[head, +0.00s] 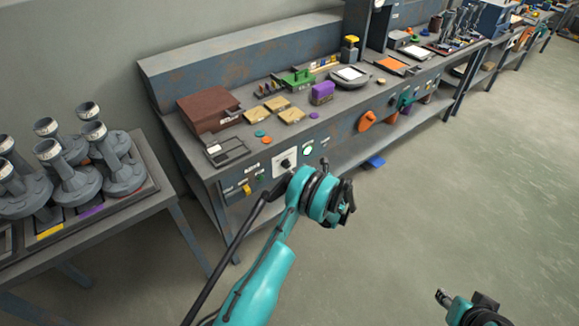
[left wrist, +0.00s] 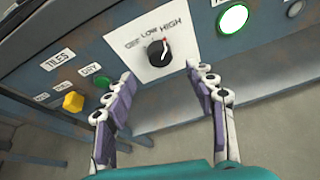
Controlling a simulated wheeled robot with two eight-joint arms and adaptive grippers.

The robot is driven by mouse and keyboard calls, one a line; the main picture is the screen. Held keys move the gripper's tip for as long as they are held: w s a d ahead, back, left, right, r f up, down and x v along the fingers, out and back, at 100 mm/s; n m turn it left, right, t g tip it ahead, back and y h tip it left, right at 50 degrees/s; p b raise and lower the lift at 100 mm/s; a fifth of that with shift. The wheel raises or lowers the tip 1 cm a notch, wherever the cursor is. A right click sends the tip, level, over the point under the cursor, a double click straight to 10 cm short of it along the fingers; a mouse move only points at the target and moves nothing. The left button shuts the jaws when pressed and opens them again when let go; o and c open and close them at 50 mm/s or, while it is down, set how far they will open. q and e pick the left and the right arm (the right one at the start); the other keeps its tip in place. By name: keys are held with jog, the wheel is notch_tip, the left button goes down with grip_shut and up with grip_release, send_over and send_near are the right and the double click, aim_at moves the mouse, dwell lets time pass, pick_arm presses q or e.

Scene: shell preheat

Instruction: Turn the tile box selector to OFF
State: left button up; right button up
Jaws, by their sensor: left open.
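The selector is a black knob (left wrist: 158,53) on a white plate (left wrist: 128,22) on the bench's front panel. The plate is marked OFF, LOW and HIGH from left to right. The knob's white pointer line seems to aim up toward HIGH, near a small red mark. In the head view the knob (head: 286,163) shows just above my left arm. My left gripper (left wrist: 160,76) is open and empty, its fingers apart in front of the knob, not touching it. In the head view my left gripper (head: 345,205) is by the panel. My right gripper (head: 475,310) is at the bottom edge, its jaws unclear.
A TILES label (left wrist: 58,60), a green button (left wrist: 102,81) and a yellow part (left wrist: 73,101) lie left of the plate. A lit green-rimmed button (left wrist: 233,18) is right. Boxes and blocks stand on the bench top (head: 185,135). The floor (head: 430,200) in front is clear.

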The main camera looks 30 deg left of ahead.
aim_at(288, 165)
pick_arm(q)
jog(key=b+x, duration=0.2)
jog(key=x, duration=0.4)
jog(key=shift+w+a+f, duration=0.1)
jog(key=shift+a+f, duration=0.05)
jog(key=shift+f, duration=0.05)
jog(key=shift+w+a+f, duration=0.1)
jog(key=shift+w+a, duration=0.1)
jog(key=shift+a, duration=0.3)
jog(key=c, duration=1.1)
